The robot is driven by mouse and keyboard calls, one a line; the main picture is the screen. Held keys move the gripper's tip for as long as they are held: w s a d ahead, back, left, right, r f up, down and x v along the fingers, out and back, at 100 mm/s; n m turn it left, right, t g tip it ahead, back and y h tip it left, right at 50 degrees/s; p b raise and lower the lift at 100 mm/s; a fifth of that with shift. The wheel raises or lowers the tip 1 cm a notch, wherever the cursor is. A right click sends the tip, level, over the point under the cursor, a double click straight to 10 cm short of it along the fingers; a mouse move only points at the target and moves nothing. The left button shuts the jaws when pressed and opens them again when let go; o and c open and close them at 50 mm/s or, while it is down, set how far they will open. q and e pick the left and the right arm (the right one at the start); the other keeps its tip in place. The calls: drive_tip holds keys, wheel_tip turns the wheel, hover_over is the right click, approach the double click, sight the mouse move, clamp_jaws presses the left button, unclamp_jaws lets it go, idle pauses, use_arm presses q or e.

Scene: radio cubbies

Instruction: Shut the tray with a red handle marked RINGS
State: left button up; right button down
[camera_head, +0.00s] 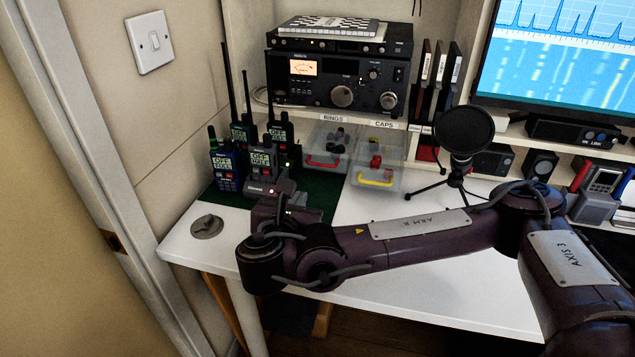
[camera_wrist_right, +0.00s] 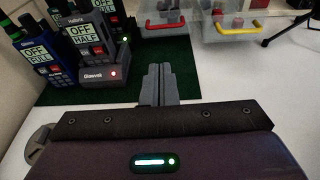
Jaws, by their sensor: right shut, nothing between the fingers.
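The clear RINGS tray (camera_head: 316,150) with a red handle (camera_head: 322,163) stands partly out from under the shelf label RINGS, with dark rings showing inside. In the right wrist view its red handle (camera_wrist_right: 162,25) is at the top. My right gripper (camera_wrist_right: 158,72) is shut and empty, in front of the tray and a little to its left, apart from the handle. In the head view my right wrist and forearm hide most of it. My left gripper is not in view.
The CAPS tray (camera_head: 375,187) with a yellow handle is out further, just right. Several handheld radios and a charger (camera_head: 270,188) stand close on the left of the green mat (camera_head: 318,190). A microphone on a tripod (camera_head: 464,130) stands right.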

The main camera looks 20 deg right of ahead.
drive_tip(key=shift+d+r, duration=0.2)
drive_tip(key=shift+w+d+h, duration=0.1)
drive_tip(key=shift+d+h, duration=0.05)
drive_tip(key=shift+h, duration=0.15)
approach(324, 157)
drive_tip(key=shift+w+d+f, duration=0.55)
drive_tip(key=shift+w+f, duration=0.2)
drive_tip(key=shift+f, duration=0.05)
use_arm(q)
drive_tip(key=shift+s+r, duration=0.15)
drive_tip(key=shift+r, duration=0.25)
use_arm(e)
drive_tip(key=shift+x, duration=0.8)
